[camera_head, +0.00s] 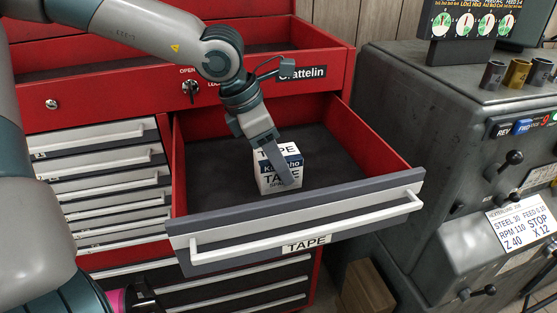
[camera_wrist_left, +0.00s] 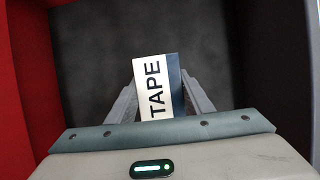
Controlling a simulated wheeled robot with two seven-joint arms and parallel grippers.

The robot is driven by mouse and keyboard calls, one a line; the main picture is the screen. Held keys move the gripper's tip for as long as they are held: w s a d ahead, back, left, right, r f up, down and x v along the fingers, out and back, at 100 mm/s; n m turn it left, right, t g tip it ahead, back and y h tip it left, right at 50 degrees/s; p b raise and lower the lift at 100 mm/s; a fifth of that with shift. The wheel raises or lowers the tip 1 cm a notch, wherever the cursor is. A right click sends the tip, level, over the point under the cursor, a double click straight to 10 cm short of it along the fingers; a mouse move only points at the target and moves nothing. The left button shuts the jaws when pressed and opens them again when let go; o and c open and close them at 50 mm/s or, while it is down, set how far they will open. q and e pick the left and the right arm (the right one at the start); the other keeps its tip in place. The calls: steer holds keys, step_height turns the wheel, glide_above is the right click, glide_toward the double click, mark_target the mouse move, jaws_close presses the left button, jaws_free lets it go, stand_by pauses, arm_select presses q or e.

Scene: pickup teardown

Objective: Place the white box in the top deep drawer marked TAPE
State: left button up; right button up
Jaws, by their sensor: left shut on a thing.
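The white box (camera_head: 268,178), marked TAPE with a dark blue band, is inside the open top deep drawer (camera_head: 196,226) of the red tool cabinet. The drawer's front carries a TAPE label (camera_head: 306,244). My left gripper (camera_head: 282,165) reaches down into the drawer and is shut on the box. In the left wrist view the white box (camera_wrist_left: 152,88) sits between the two fingers, with the dark drawer floor beyond it. I cannot tell whether the box touches the floor. My right gripper is not in view.
Several shallow drawers (camera_head: 103,190) are closed at the left, and more drawers (camera_head: 250,290) lie below. A grey machine (camera_head: 425,130) with levers stands close on the right. The drawer floor around the box is bare.

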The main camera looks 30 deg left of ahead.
arm_select(q)
steer(key=o, duration=1.4)
steer(key=shift+r, duration=0.1)
steer(key=shift+r+p, duration=0.1)
steer(key=shift+p, duration=0.3)
steer(key=shift+r, duration=0.15)
steer(key=b+v, duration=0.2)
steer(key=v, duration=0.8)
steer(key=shift+s+r, duration=0.1)
steer(key=shift+r, duration=0.1)
steer(key=shift+s+a+r, duration=0.2)
steer(key=shift+r, duration=0.3)
